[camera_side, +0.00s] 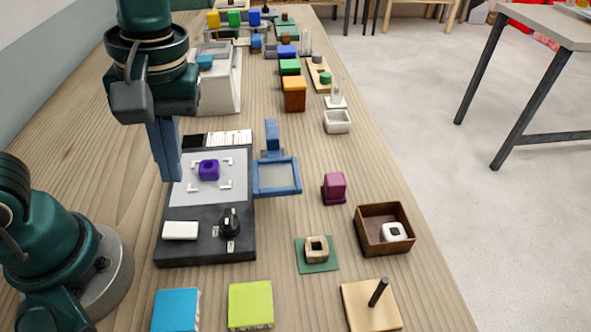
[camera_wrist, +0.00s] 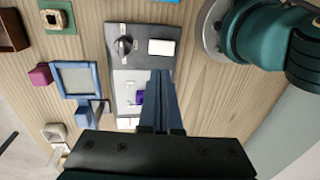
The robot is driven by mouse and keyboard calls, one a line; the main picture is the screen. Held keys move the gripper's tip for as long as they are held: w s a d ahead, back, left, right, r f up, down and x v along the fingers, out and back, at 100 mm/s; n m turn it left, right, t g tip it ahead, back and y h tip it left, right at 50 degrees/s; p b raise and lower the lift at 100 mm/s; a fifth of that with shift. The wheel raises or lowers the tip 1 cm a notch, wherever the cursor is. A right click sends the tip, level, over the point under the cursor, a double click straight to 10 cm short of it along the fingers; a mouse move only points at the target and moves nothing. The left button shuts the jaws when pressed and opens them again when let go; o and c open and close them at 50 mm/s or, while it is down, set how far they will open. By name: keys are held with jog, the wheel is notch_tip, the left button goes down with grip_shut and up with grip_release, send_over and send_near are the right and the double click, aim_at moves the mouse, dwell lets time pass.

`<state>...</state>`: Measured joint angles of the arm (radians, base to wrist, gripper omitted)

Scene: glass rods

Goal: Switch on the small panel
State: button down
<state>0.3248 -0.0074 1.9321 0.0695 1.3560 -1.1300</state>
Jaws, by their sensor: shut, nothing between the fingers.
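The small panel (camera_side: 205,254) is a dark slab lying flat on the wooden table. It bears a white rectangular button (camera_side: 180,230) at its near left and a black knob (camera_side: 229,222) to the right of it. A purple block (camera_side: 208,170) sits on its light grey plate. My gripper (camera_side: 171,179) is shut and empty, pointing down above the panel's left side. In the wrist view, my fingertips (camera_wrist: 162,72) show just short of the white button (camera_wrist: 161,47) and apart from it. The knob (camera_wrist: 123,46) is left of them. The fingers partly cover the purple block (camera_wrist: 140,97).
A blue frame (camera_side: 276,177) stands right of the panel, with a magenta block (camera_side: 334,187) beyond it. A brown box (camera_side: 365,236) holds a white piece. Blue (camera_side: 176,310) and lime (camera_side: 250,304) blocks lie at the near edge. A white box (camera_side: 222,82) stands behind.

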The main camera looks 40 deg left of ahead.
aim_at(172, 226)
jog(key=r, duration=0.4)
jog(key=shift+w+d+r, duration=0.1)
jog(key=shift+w+d, duration=0.1)
jog(key=shift+d, duration=0.05)
jog(key=shift+s+a, duration=0.5)
jog(key=shift+a, duration=0.05)
jog(key=f, duration=0.4)
jog(key=s+a+f, duration=0.1)
jog(key=f, duration=0.8)
jog(key=shift+s+a+f, duration=0.25)
jog(key=shift+s+f, duration=0.05)
jog(key=shift+f, duration=0.1)
